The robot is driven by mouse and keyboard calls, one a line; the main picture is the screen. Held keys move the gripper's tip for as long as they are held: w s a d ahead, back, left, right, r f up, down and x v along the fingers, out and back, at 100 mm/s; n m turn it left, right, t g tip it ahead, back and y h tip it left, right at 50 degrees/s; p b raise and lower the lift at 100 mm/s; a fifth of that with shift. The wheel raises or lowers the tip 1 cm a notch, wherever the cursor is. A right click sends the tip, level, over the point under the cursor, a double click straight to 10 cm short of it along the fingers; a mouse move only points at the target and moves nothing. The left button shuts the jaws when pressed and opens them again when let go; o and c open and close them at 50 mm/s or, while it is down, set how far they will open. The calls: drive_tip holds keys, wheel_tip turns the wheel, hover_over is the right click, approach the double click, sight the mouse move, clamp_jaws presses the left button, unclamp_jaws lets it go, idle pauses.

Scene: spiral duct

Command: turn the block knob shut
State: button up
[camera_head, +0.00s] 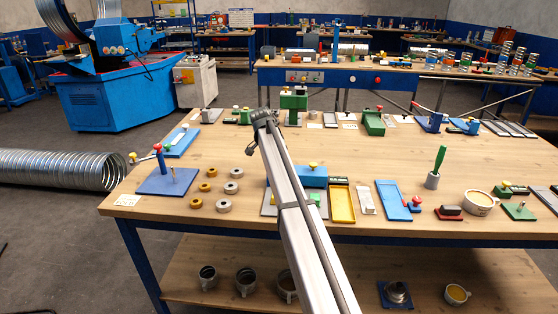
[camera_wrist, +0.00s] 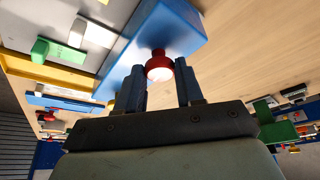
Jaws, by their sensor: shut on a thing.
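The block knob (camera_wrist: 158,55) is red with a pale end face and sticks out from one side of a blue block (camera_wrist: 178,28) in the wrist view. My gripper (camera_wrist: 160,70) has its two dark fingers on either side of the knob and is shut on it. The finger contact itself is hard to make out. In the head view the blue block (camera_head: 314,176) sits on the bench just right of my arm. The knob and my gripper are hidden there behind the arm.
A yellow tray (camera_head: 342,205) and a blue tray (camera_head: 393,200) lie right of the block. Metal and brass rings (camera_head: 207,187) lie left of my arm. A blue plate with a lever (camera_head: 168,181) stands further left. The bench middle (camera_head: 230,150) is mostly clear.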

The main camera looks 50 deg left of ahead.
drive_tip(key=shift+m, duration=0.3)
idle(0.4)
drive_tip(key=o, duration=1)
drive_tip(key=shift+o, duration=0.2)
drive_tip(key=v, duration=1.4)
drive_tip(key=shift+a, duration=0.15)
drive_tip(key=shift+w+f, duration=0.1)
